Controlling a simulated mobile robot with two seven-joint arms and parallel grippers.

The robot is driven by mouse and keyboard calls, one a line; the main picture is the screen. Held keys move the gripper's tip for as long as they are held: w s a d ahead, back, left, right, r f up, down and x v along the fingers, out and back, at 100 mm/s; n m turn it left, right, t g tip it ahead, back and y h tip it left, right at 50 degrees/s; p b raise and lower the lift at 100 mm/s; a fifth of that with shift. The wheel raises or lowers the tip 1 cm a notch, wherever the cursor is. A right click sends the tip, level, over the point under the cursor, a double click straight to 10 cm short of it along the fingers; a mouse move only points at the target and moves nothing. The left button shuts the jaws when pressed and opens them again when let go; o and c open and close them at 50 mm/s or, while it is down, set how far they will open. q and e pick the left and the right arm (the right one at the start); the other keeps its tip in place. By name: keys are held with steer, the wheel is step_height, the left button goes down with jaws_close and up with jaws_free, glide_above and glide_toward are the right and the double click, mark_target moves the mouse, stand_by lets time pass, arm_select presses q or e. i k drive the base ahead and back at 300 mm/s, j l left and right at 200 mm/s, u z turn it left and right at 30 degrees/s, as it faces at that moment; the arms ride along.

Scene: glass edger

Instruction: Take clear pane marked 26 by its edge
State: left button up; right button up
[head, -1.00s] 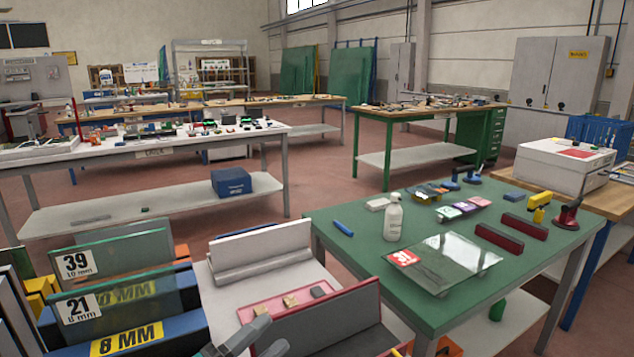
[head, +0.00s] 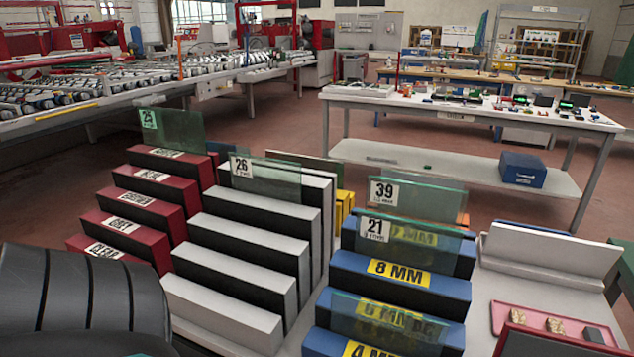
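The clear pane marked 26 (head: 275,184) stands upright in the white-and-black stepped rack (head: 250,240), towards its back. It has a pale green tint and a white label at its upper left corner. Its lower edge is hidden in the rack. Its top edge and upper part stand free above the rack. Neither of my gripper's fingers is in view; a large dark rounded part, which looks like my own arm, fills the lower left corner.
Pane 25 (head: 178,131) stands in the red rack (head: 140,205) to the left. Pane 39 (head: 440,196) and pane 21 (head: 415,236) stand in the blue rack (head: 400,297) to the right. A pink tray (head: 497,318) lies at the lower right. Open floor lies behind the racks.

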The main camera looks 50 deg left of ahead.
mark_target(273, 178)
steer(key=u, duration=1.95)
steer(key=i+j, duration=0.15)
steer(key=j, duration=0.25)
steer(key=i+j+z, duration=0.1)
steer(key=j, duration=0.3)
steer(key=i+j, duration=0.1)
steer(key=j, duration=0.35)
steer(key=z, duration=1.45)
steer(key=j, duration=0.1)
